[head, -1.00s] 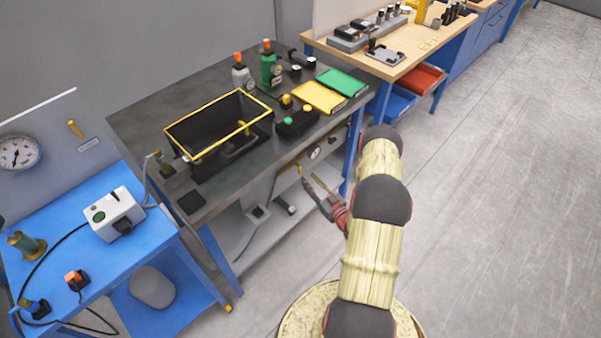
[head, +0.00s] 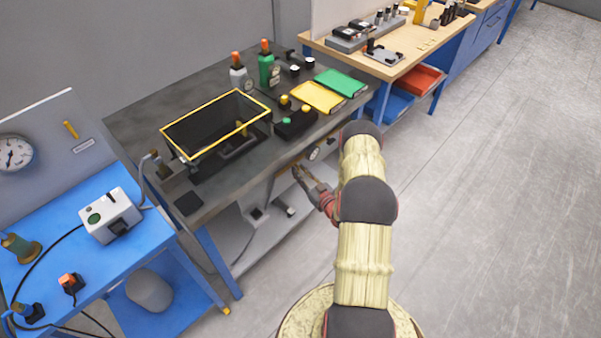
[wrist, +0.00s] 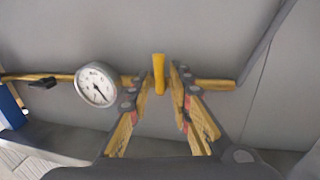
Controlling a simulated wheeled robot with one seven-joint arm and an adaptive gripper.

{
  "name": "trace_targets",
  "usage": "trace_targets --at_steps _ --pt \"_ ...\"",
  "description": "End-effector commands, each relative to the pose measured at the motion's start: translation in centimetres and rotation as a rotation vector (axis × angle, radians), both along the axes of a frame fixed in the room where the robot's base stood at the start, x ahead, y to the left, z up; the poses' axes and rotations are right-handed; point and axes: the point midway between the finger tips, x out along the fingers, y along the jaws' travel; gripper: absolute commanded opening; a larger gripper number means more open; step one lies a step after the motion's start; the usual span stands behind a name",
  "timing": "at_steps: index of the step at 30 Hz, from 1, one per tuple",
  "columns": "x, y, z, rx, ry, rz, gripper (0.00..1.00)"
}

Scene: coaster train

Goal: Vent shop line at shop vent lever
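The yellow lever (wrist: 158,74) stands upright on a horizontal brass pipe (wrist: 215,85) in the wrist view. My gripper (wrist: 160,76) has one finger on each side of the lever. The fingers are apart, and a narrow gap seems to show on either side, so I cannot see a grip on it. A round white pressure gauge (wrist: 96,85) sits on the pipe just left of the fingers. In the head view my gripper (head: 301,171) reaches under the front edge of the dark bench. The lever cannot be made out clearly there.
A small black handle (wrist: 42,83) is on the pipe farther left. The dark bench (head: 205,200) overhangs the pipe and carries a yellow-rimmed black bin (head: 190,160). A blue cart (head: 150,215) stands at left. Open floor (head: 500,200) lies to the right.

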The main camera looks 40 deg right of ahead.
Motion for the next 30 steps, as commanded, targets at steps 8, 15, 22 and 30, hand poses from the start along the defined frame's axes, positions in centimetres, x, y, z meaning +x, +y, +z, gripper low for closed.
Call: trace_targets --at_steps 8,15,22,30 --pt "-0.02 -0.03 0.00 0.000 0.000 -0.001 0.03" --pt "-0.04 -0.09 0.00 0.000 0.000 -0.002 0.00" --pt "-0.04 -0.12 0.02 0.008 0.001 -0.003 0.00" --pt "-0.04 -0.02 0.16 0.105 0.009 -0.004 0.00"
